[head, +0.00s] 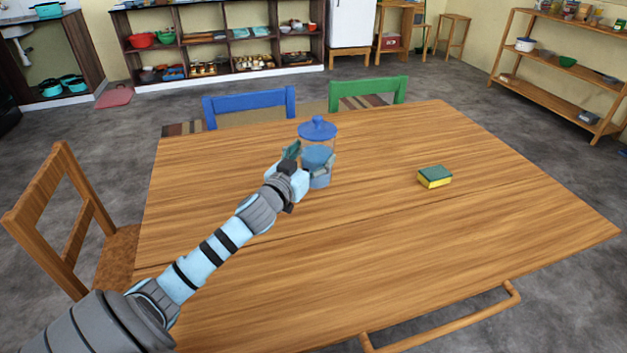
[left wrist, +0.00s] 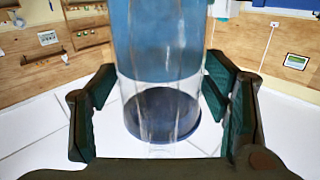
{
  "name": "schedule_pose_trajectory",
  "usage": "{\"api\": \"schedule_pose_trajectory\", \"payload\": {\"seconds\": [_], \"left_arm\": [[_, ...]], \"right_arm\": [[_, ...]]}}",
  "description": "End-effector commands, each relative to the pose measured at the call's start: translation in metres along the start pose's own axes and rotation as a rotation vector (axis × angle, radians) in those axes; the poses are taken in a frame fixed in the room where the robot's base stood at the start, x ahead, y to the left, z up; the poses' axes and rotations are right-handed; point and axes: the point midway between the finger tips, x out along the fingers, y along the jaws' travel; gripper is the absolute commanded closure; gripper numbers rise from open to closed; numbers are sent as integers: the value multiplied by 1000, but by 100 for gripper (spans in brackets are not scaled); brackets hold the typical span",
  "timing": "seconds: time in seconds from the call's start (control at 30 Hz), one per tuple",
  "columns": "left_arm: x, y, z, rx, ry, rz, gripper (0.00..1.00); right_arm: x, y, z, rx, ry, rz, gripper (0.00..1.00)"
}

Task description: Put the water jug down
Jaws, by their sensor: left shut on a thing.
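The water jug (head: 318,158) is a clear cylinder with a blue knobbed lid and a blue lower part, upright over the far middle of the wooden table (head: 370,240). My left gripper (head: 308,165) is shut on its side, reaching in from the left. In the left wrist view the jug (left wrist: 160,60) stands between the two dark green finger pads, showing blue, a clear band and a dark blue disc. I cannot tell whether its bottom touches the table. My right gripper is not in view.
A green and yellow sponge (head: 434,177) lies on the table right of the jug. A blue chair (head: 250,105) and a green chair (head: 368,92) stand behind the table, a wooden chair (head: 65,205) at the left. The tabletop front and right is mostly clear.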

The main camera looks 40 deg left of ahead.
Motion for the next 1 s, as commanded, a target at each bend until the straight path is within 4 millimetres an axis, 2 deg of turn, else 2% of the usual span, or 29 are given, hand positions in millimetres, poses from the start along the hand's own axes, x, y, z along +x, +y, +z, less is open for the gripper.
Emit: {"api": "schedule_pose_trajectory", "payload": {"seconds": [0.3,0.47,0.5,0.6,0.63,1.0], "left_arm": [[0,2,48,0,2,1,81],[0,2,46,1,3,1,81],[0,1,48,1,0,0,29],[0,1,47,0,0,0,13],[0,1,47,0,0,0,10],[-3,1,47,2,0,0,10]], "right_arm": [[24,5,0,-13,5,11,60],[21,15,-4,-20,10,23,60],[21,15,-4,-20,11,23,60],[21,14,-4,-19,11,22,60],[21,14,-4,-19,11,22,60],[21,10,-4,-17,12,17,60]]}}
